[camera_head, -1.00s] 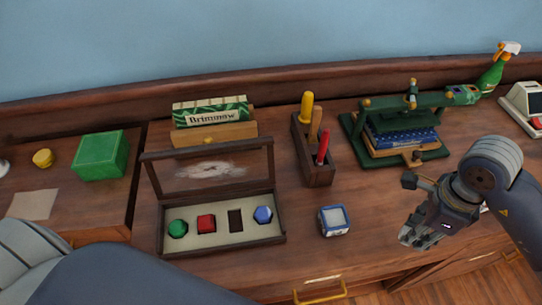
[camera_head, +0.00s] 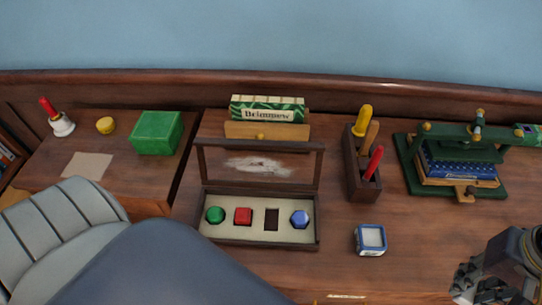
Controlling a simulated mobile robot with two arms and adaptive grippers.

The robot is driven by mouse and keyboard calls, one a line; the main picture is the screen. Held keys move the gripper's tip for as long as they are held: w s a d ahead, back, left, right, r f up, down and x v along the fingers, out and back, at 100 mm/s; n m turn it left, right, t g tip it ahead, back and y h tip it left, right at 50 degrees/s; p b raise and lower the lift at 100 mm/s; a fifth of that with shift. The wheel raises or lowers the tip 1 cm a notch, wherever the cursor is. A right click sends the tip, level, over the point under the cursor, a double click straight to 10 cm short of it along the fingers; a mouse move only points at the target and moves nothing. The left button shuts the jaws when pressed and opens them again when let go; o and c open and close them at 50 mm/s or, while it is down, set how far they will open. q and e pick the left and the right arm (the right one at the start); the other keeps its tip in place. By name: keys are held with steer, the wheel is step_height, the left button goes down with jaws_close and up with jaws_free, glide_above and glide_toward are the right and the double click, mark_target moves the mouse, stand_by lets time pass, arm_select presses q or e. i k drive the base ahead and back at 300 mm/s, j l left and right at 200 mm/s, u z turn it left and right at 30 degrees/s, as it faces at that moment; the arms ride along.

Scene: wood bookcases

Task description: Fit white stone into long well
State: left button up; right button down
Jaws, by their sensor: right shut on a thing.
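A dark wooden display case (camera_head: 212,236) stands open with its lid up. Its pale bed holds a green stone (camera_head: 215,215), a red stone (camera_head: 243,216) and a blue stone (camera_head: 300,218). Between the red and blue stones is an empty, dark long well (camera_head: 271,219). My right gripper (camera_head: 468,287) is at the lower right, well to the right of the case and partly cut off by the frame. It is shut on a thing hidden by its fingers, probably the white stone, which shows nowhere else. My left arm shows at the lower left; its gripper is out of view.
A small blue-edged box with a pale top (camera_head: 371,238) lies between the case and my right gripper.

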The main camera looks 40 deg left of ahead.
mark_target(271, 227)
steer(key=k+j, duration=0.25)
steer(key=k, duration=0.2)
steer(key=k+j+u, duration=0.1)
steer(key=k+j, duration=0.15)
steer(key=k, duration=0.2)
steer(key=j, duration=0.55)
steer(key=i+j+u, duration=0.1)
steer(key=j, duration=0.95)
steer(key=i+j, duration=0.15)
steer(key=i+u, duration=0.05)
